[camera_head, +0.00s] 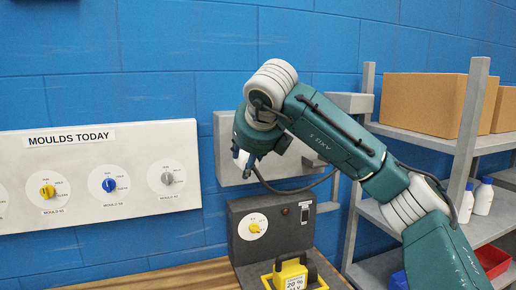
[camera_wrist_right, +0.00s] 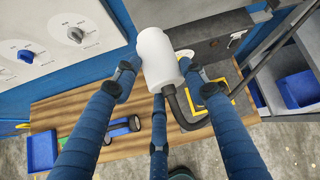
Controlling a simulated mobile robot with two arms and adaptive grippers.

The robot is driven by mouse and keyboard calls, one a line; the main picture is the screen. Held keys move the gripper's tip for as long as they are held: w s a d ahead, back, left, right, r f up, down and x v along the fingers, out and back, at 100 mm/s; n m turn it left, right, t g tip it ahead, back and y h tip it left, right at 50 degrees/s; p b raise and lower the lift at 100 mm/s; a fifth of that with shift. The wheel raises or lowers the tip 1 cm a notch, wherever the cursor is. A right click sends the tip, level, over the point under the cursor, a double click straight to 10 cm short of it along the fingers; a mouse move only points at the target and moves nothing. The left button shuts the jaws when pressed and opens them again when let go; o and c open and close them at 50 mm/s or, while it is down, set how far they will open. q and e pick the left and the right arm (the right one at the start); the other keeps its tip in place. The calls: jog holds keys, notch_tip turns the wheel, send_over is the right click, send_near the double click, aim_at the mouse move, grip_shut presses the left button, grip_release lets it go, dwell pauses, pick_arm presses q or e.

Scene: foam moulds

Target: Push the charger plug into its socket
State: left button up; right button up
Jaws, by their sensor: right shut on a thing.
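In the right wrist view a white cylindrical plug (camera_wrist_right: 158,58) with a narrower nose sits between the blue fingers of my right gripper (camera_wrist_right: 160,78). The gripper is shut on it, and a black cable runs from its near end. In the head view my right gripper (camera_head: 245,160) hangs in front of the wall, above and left of a dark grey charger block (camera_head: 240,210). The plug itself is hard to make out there. The block's face has a white dial with a yellow knob and a small dark slot (camera_head: 305,212). I cannot tell which opening is the socket. My left gripper is not in view.
A white "MOULDS TODAY" panel (camera_head: 100,150) with dials is on the blue wall at left. A grey shelf (camera_head: 420,140) with cardboard boxes, bottles and bins stands at right.

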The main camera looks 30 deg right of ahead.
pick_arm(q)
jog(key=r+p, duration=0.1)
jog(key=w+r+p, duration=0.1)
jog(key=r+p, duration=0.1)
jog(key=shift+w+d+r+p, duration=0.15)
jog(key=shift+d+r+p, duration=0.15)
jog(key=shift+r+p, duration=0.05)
pick_arm(e)
jog(key=w+d+r, duration=0.3)
jog(key=w+d, duration=0.2)
jog(key=shift+w+d+m, duration=0.35)
jog(key=shift+m, duration=0.05)
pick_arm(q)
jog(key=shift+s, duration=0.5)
pick_arm(e)
jog(key=shift+r, duration=0.1)
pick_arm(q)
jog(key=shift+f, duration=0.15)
pick_arm(e)
jog(key=shift+a, duration=0.1)
